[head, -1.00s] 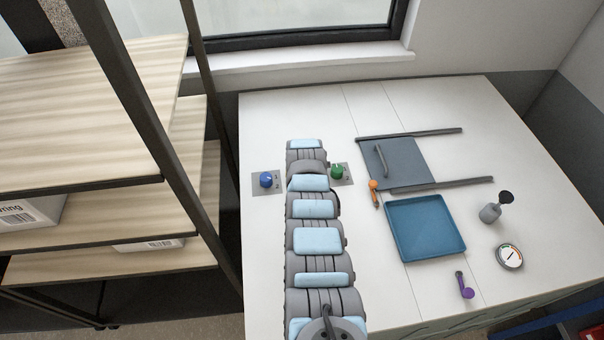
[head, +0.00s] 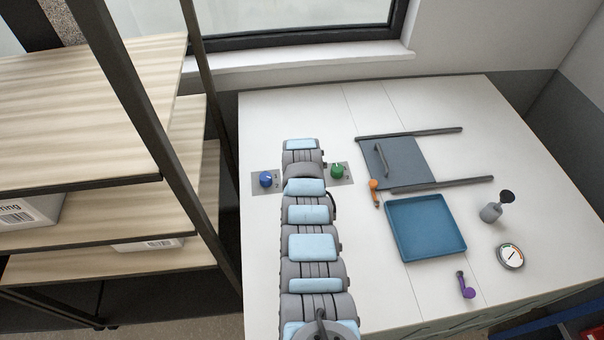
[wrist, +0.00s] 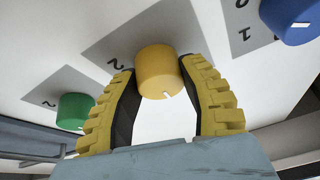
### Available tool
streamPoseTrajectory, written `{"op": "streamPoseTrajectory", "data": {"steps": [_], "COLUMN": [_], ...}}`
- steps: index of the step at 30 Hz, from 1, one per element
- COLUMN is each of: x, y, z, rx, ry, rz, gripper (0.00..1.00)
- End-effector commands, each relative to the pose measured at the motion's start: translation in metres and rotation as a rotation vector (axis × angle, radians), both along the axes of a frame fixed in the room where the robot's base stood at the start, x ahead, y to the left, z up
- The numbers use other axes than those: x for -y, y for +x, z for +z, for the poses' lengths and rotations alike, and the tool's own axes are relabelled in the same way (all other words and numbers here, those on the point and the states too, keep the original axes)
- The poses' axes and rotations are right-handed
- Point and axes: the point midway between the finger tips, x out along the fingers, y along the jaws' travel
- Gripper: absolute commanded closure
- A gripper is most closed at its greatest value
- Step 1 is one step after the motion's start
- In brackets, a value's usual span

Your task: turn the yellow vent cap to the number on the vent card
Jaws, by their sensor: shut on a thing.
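The yellow vent cap (wrist: 159,70) sits on a grey plate (wrist: 122,38) in the wrist view. A white mark shows on its lower edge, slightly right of centre. A printed 2 is legible on the plate, left of the cap. My gripper (wrist: 165,85) has its two yellow-ribbed fingers on either side of the cap, shut on it. In the head view, my arm hides the yellow cap and my gripper. I cannot make out a vent card in either view.
A blue knob (head: 266,179) and a green knob (head: 338,171) stand on plates beside my arm. To the right are a grey sliding panel (head: 408,160), an orange handle (head: 374,186), a blue tray (head: 393,222), a gauge (head: 510,256) and a purple handle (head: 467,291). Shelves stand left.

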Motion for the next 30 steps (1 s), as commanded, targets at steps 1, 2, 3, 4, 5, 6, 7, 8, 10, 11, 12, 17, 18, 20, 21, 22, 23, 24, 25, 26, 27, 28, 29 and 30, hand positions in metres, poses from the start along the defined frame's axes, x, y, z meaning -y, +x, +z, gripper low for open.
{"op": "streamPoseTrajectory", "data": {"steps": [1,2,3,4,5,6,7,8,10,11,12,17,18,20,21,22,23,24,25,26,27,28,29,30], "x": [-0.001,-0.001,-0.0009,-0.0006,-0.0009,-0.0019,-0.0021,-0.0018,-0.0014,-0.0009,-0.0017,-0.0013,-0.0019,-0.0025,-0.0024,-0.0017,-0.0013,-0.0015,-0.0014,-0.0015,-0.002,-0.0024,-0.0021,-0.0016], "y": [-0.0003,-0.0002,-0.0005,-0.0008,-0.0009,-0.0006,-0.0002,0.0002,0.0007,0.0004,0.0002,0.0003,0.0007,0.001,0.0006,0.0001,0.0001,0.0003,0.0007,0.001,0.0011,0.001,0.0006,0.0003], "z": [-0.0042,-0.0043,-0.0048,-0.0052,-0.0055,-0.0057,-0.0055,-0.0052,-0.0053,-0.0059,-0.0069,-0.0092,-0.0092,-0.0091,-0.0094,-0.0097,-0.0096,-0.0091,-0.0086,-0.0081,-0.0075,-0.0072,-0.0073,-0.0077], "rx": [0.001,0.001,-0.001,-0.001,-0.002,-0.002,0.0,0.001,0.003,0.002,0.001,0.001,0.003,0.003,0.002,0.0,0.0,0.001,0.002,0.003,0.003,0.002,0.001,0.0], "ry": [0.0,-0.001,-0.001,-0.002,-0.001,0.0,-0.001,0.0,-0.002,-0.002,-0.001,-0.001,-0.001,0.001,0.0,-0.001,-0.001,-0.001,0.0,0.001,0.002,0.001,0.001,0.0], "rz": [-0.016,-0.026,-0.044,-0.056,-0.07,-0.088,-0.103,-0.118,-0.159,-0.178,-0.203,-0.323,-0.355,-0.397,-0.427,-0.449,-0.471,-0.495,-0.515,-0.534,-0.556,-0.573,-0.59,-0.611], "gripper": [0.93,0.93,0.93,0.93,0.93,0.93,0.93,0.93,0.93,0.93,0.94,0.94,0.94,0.93,0.93,0.93,0.93,0.93,0.93,0.93,0.93,0.93,0.93,0.93]}}
